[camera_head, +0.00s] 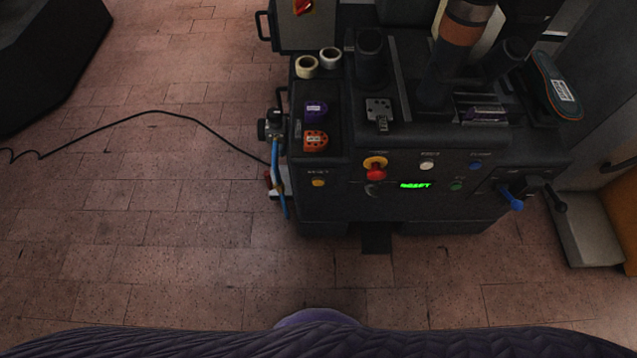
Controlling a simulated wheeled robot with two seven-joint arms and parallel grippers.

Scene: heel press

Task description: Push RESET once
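The heel press (340,205) is a dark machine right of centre. On its front panel, at the left, a small yellow-orange button (318,183) sits below a small label that seems to read RESET. A display (415,185) with green text, apparently RESET, is at the middle of the panel. Neither of my grippers is in view, and nothing covers the button.
A red emergency stop (376,169) on a yellow base, a white button (427,166), a blue button (475,166) and a green button (457,187) share the panel. The brick floor in front is clear.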

